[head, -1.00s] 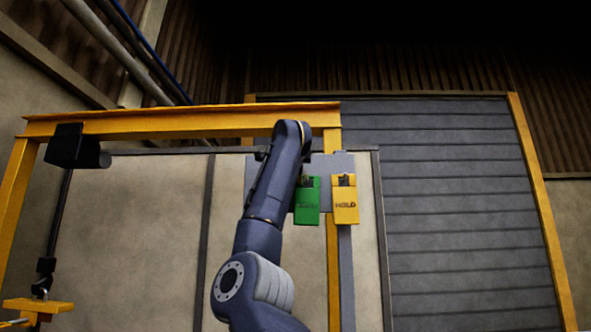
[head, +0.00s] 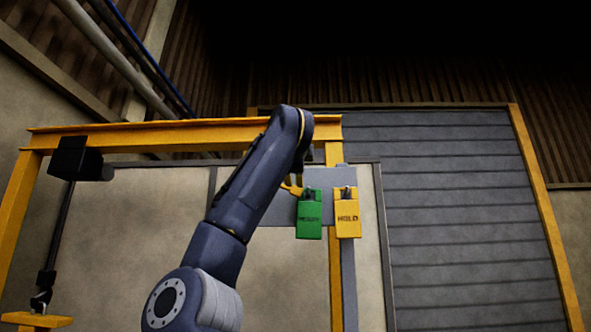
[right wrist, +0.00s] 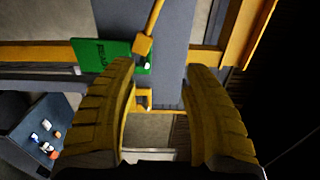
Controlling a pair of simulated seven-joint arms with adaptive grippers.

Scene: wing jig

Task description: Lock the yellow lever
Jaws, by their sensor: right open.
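The yellow lever (right wrist: 152,22) shows in the right wrist view as a slim bar over a grey panel (right wrist: 174,22). Its lower end is a small block beside a green tag. My right gripper (right wrist: 160,72) is open, and its fingers point toward the panel. The lever's block is just above the left fingertip in the picture; nothing is between the fingers that I can see held. In the head view my arm hides most of the gripper. A small yellow piece (head: 292,187) shows beside the arm; I cannot tell if it is lever or finger. My left gripper is out of view.
A green tag (head: 309,214) and a yellow HOLD tag (head: 347,213) hang on the grey panel (head: 318,178). A dark tray (right wrist: 40,130) with several small items shows in the wrist view.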

